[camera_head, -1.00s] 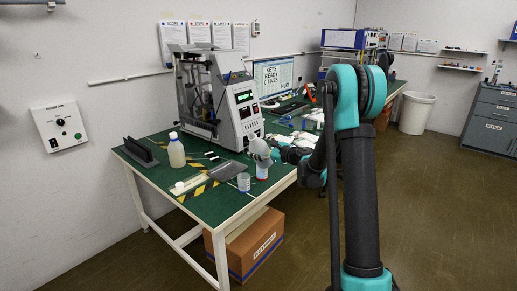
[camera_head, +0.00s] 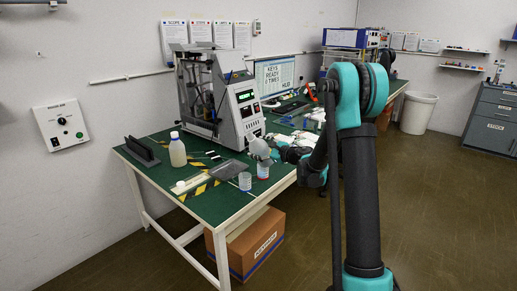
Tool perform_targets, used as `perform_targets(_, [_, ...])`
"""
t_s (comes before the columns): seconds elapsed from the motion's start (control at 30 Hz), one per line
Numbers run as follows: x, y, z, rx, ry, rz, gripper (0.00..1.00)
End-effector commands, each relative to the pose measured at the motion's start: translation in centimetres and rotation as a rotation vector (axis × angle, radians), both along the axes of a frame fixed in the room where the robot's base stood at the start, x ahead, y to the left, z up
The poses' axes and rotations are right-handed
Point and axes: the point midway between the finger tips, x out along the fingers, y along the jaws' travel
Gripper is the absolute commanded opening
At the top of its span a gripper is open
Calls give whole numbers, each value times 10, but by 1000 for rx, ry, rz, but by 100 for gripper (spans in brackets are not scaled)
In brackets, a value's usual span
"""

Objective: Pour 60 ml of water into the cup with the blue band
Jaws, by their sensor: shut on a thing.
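My gripper (camera_head: 270,151) is above the front right part of the green table, shut on a pale grey, rounded vessel (camera_head: 259,148). The vessel looks tilted to the left; its contents are too small to make out. A small cup with a blue band (camera_head: 244,181) stands near the front table edge, below and left of the vessel, apart from it. A cup with a red band (camera_head: 263,171) stands just right of it, almost directly beneath the vessel in the picture. I cannot see any stream of water.
A capped bottle of pale liquid (camera_head: 177,151) stands further left on the green table (camera_head: 212,205). A dark grey pad (camera_head: 229,169) lies behind the cups. A tall test machine (camera_head: 225,105) stands at the back. A black rack (camera_head: 141,152) is at the left end.

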Motion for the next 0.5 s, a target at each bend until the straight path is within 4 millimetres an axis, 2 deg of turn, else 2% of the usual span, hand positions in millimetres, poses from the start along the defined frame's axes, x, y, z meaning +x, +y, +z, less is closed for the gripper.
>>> perform_targets(0.5, [-1, 1, -2, -63, -48, 0, 11])
